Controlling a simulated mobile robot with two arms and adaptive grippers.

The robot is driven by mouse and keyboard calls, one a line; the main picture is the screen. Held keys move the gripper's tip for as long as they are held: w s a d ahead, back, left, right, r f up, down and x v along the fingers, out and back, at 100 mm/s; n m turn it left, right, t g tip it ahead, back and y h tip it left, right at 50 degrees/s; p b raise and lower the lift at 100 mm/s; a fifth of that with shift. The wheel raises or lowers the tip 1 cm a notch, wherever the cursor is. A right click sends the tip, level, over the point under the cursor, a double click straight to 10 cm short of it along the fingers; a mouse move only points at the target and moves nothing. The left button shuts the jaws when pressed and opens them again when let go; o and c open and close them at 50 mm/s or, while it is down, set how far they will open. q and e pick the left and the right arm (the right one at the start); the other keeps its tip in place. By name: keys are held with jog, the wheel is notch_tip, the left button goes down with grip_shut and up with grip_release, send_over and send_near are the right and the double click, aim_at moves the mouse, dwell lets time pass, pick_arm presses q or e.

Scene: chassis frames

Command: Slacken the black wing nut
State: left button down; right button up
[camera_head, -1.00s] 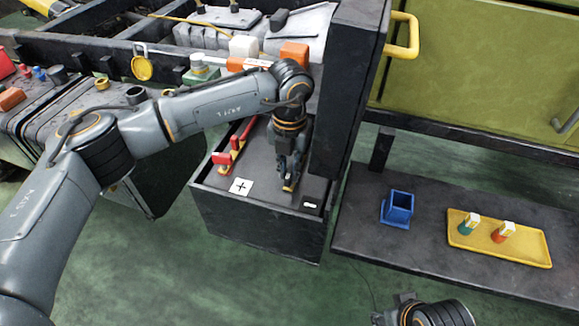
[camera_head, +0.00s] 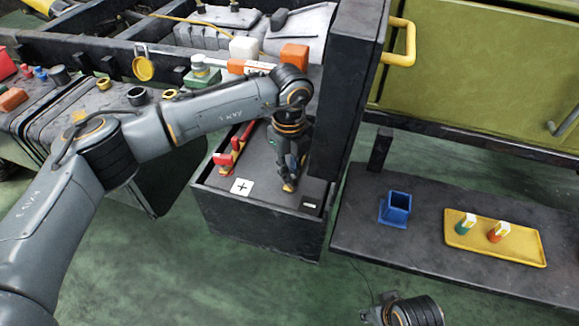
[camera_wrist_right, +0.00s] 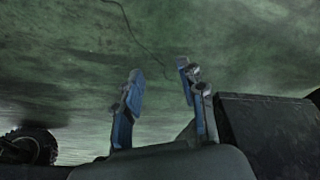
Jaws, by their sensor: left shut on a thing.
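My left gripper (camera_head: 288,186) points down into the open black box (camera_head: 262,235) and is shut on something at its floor. The fingers hide most of it, and a small yellowish bit shows at their tips. I take the held thing to be the black wing nut, but I cannot make out its shape. In the right wrist view my right gripper (camera_wrist_right: 160,95) is open, its two blue-padded fingers apart with nothing between them. It hangs over the green floor, and its arm shows at the bottom edge of the head view.
A red bracket (camera_head: 229,157) and a white plus label (camera_head: 242,187) are left of the left gripper in the box. A dark upright panel (camera_head: 345,100) stands close on its right. A shelf at right holds a blue holder (camera_head: 396,207) and a yellow tray (camera_head: 520,257).

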pick_arm(q)
jog(key=shift+r+n, duration=0.1)
jog(key=shift+n, duration=0.8)
pick_arm(e)
jog(key=shift+f, duration=0.85)
pick_arm(q)
jog(key=shift+w, duration=0.1)
jog(key=c, duration=1.3)
grip_release()
notch_tip(320, 180, up, 12)
jog(key=shift+f, duration=0.1)
